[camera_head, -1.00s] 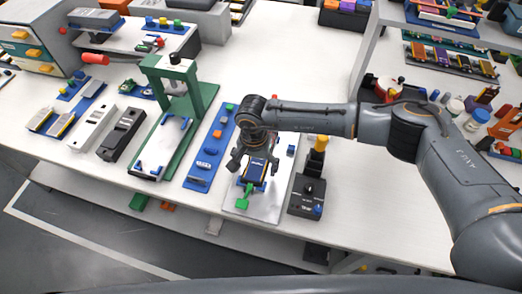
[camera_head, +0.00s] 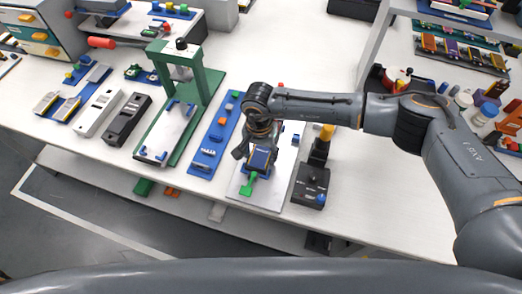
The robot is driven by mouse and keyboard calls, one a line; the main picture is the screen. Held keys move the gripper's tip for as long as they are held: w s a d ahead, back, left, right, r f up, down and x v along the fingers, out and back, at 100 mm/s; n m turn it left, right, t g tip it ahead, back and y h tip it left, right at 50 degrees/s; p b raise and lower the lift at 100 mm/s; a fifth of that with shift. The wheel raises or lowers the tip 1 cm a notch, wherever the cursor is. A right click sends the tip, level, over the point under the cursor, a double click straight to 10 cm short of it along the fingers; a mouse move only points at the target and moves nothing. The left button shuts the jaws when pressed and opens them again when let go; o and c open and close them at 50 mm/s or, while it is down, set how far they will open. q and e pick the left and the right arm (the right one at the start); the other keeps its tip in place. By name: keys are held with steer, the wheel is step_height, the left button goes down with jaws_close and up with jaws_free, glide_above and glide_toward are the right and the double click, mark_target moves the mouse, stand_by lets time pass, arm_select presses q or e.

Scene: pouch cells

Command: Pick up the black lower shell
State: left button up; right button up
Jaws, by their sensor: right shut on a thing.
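The black lower shell (camera_head: 127,119) appears to be the long dark piece lying on the white table, left of the green press. A similar white shell (camera_head: 100,112) lies just left of it. My right gripper (camera_head: 258,156) is well to the right of the black shell, above a light metal plate (camera_head: 272,196). It is shut on a dark blue block (camera_head: 261,159), perhaps a pouch cell; the fingers partly hide it. I cannot tell whether the block is lifted. My left gripper is out of view.
The green press (camera_head: 190,95) stands between the black shell and my right gripper. A blue strip (camera_head: 206,160) with small parts lies beside it. A green-handled clamp (camera_head: 248,184) is on the plate. A black control box (camera_head: 310,187) stands to its right.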

steer(key=shift+w+r, duration=0.1)
steer(key=shift+r, duration=0.4)
steer(key=s+d+r+b, duration=0.2)
steer(key=s+r, duration=0.3)
steer(key=s, duration=0.1)
steer(key=s+d+r+b, duration=0.2)
steer(key=s+r+b, duration=0.1)
steer(key=s+r, duration=0.3)
steer(key=shift+s+d+r, duration=0.3)
steer(key=shift+s, duration=0.45)
steer(key=shift+d, duration=0.1)
